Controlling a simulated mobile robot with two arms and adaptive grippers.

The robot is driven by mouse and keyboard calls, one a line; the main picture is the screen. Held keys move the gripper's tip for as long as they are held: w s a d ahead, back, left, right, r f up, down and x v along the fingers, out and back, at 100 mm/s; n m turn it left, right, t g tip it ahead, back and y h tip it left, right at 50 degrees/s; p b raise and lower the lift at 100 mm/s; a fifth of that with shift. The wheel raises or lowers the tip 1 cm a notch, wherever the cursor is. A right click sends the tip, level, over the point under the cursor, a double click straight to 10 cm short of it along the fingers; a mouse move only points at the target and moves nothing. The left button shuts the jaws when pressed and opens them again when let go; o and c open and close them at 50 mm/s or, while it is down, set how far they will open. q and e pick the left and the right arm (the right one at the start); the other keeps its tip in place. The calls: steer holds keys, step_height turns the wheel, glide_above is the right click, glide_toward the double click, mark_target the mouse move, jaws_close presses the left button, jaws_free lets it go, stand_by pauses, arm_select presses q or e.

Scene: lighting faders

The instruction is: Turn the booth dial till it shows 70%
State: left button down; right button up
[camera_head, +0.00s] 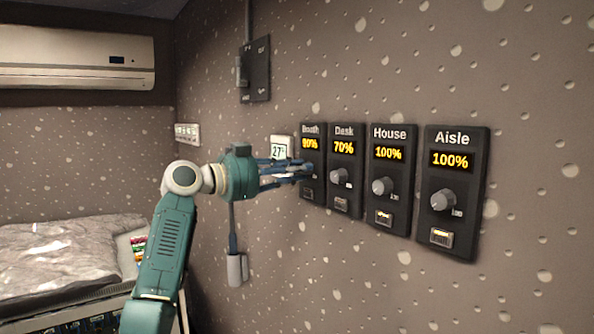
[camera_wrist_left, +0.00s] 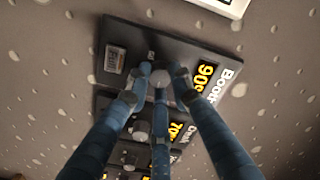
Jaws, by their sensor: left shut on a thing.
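In the left wrist view the fingers (camera_wrist_left: 160,82) close around the round grey Booth dial (camera_wrist_left: 160,78). The gripper is shut on the dial. My right gripper is not in view.
The Desk panel (camera_head: 344,147) at 70%, House panel (camera_head: 388,153) at 100% and Aisle panel (camera_head: 451,159) at 100% stand close to the right.

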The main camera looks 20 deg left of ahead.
arm_select(q)
steer(key=n+p, duration=0.6)
steer(key=n, duration=1.6)
steer(key=shift+f+p, duration=0.1)
steer(key=shift+p, duration=0.2)
steer(key=shift+n, duration=0.4)
steer(key=c, duration=1.5)
jaws_free()
steer(key=v, duration=1.2)
